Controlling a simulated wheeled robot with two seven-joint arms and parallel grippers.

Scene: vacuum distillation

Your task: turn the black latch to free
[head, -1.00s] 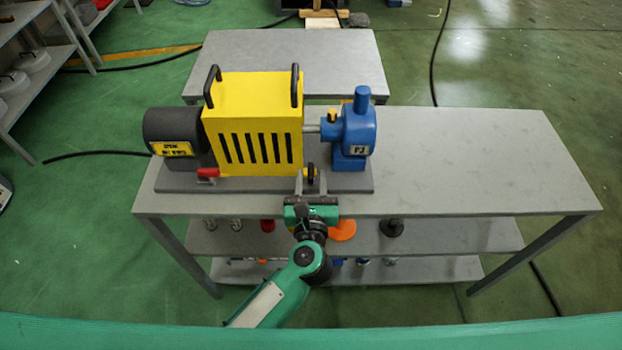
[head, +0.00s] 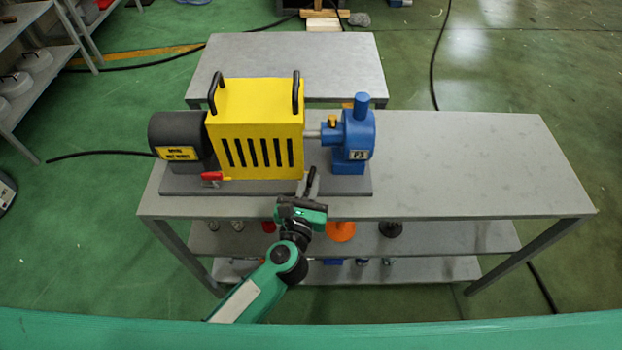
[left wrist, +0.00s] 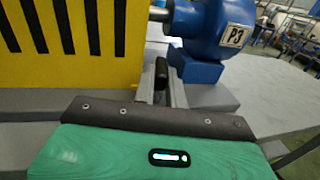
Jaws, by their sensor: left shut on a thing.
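The black latch (left wrist: 161,72) shows in the left wrist view as a dark upright piece between my finger tips, at the lower right corner of the yellow slotted guard (head: 257,128). My left gripper (head: 308,181) is at the front edge of the machine base, just right of the guard, and is shut on the latch. In the left wrist view its two fingers (left wrist: 163,88) lie on either side of the latch. My right gripper is in neither view.
A blue pump (head: 356,135) marked P3 stands close right of the gripper. A black motor (head: 178,135) and a red lever (head: 212,176) are to the left. The right part of the grey table (head: 470,160) is clear. Lower shelves hold several small parts.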

